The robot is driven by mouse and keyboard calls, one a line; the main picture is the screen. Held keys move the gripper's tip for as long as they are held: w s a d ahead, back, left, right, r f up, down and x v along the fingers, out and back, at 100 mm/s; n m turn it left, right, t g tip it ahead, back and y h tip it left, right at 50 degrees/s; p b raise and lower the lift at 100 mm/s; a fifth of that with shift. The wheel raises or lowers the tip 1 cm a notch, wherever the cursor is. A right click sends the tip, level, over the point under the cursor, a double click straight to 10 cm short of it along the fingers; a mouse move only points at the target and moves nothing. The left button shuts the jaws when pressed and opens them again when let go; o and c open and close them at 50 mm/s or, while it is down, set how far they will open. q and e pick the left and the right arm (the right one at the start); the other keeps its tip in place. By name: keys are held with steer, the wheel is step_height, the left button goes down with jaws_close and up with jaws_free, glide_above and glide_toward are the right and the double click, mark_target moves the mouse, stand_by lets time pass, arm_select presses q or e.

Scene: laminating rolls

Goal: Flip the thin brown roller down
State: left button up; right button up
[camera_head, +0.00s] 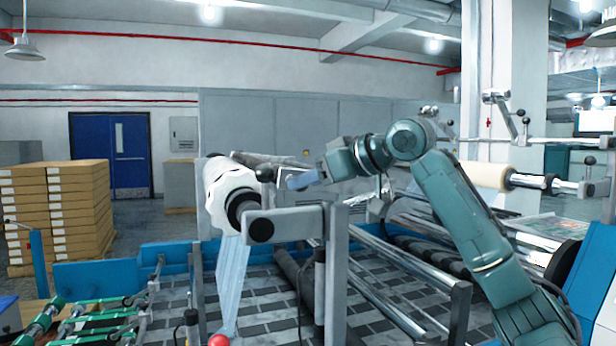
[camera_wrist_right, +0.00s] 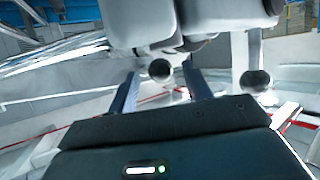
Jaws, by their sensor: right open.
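My right gripper (camera_head: 288,182) reaches in from the right, level with the top of the machine frame. It is open. In the right wrist view its two fingers (camera_wrist_right: 160,88) stand apart, with a round black knob (camera_wrist_right: 160,70) showing between their tips; contact cannot be told. In the head view a black knob (camera_head: 264,174) is just left of the fingertips, beside the large white roll (camera_head: 228,190). A thin grey-brown roller (camera_head: 262,159) lies behind, partly hidden by the white roll and my arm. I cannot tell surely that it is the thin brown roller. My left gripper is out of view.
A grey bracket (camera_head: 286,221) and upright post (camera_head: 333,285) stand below my right gripper. A cream roll (camera_head: 484,175) on a metal shaft is at the right. A second black knob (camera_wrist_right: 255,82) shows in the wrist view. Stacked cartons (camera_head: 80,215) are far left.

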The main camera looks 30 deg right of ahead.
steer(key=shift+w+a+f, duration=0.2)
steer(key=shift+w+f, duration=0.05)
steer(key=shift+w, duration=0.2)
jaws_close()
stand_by(0.3)
